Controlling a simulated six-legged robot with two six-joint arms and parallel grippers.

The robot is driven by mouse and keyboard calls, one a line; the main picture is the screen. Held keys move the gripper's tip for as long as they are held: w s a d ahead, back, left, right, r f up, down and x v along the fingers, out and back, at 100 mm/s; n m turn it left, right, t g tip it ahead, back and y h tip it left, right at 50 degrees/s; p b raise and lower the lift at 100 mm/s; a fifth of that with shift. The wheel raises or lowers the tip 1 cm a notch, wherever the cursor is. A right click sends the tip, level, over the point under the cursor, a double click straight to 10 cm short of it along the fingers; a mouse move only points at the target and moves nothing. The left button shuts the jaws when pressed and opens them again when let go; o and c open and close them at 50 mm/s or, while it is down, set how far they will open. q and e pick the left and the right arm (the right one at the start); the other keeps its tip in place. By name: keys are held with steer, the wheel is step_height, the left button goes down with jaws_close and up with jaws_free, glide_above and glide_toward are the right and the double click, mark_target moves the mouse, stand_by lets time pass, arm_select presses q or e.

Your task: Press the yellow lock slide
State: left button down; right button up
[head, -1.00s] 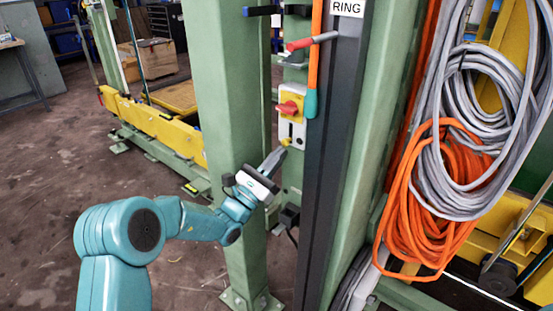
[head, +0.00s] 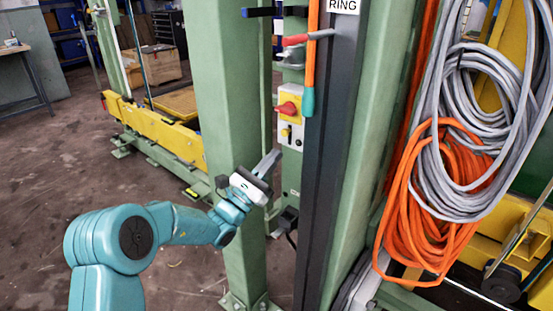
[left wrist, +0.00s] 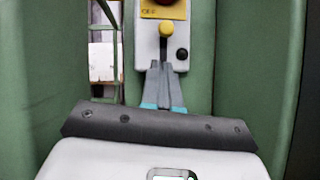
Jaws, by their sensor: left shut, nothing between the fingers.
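The yellow lock slide (head: 285,132) sits on a pale control box (head: 292,146), just under a red rotary switch (head: 288,108) on a yellow plate. In the left wrist view the slide's yellow knob (left wrist: 166,28) shows at the top middle of the box. My left gripper (head: 279,153) is shut and empty, below and slightly left of the slide in the head view. In the left wrist view its fingertips (left wrist: 164,64) point up at the box, with a visible gap below the knob. My right gripper is out of view.
A green post (head: 232,120) stands just left of the box, close beside my left gripper. An orange tool with a teal end (head: 308,100) hangs at the box's right. Grey cable coils (head: 470,150) and an orange coil (head: 425,215) hang further right.

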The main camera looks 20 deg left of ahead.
arm_select(q)
steer(key=v, duration=1)
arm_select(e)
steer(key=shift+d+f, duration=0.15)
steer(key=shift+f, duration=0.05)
arm_select(q)
steer(key=shift+a, duration=0.1)
steer(key=shift+s+f, duration=0.1)
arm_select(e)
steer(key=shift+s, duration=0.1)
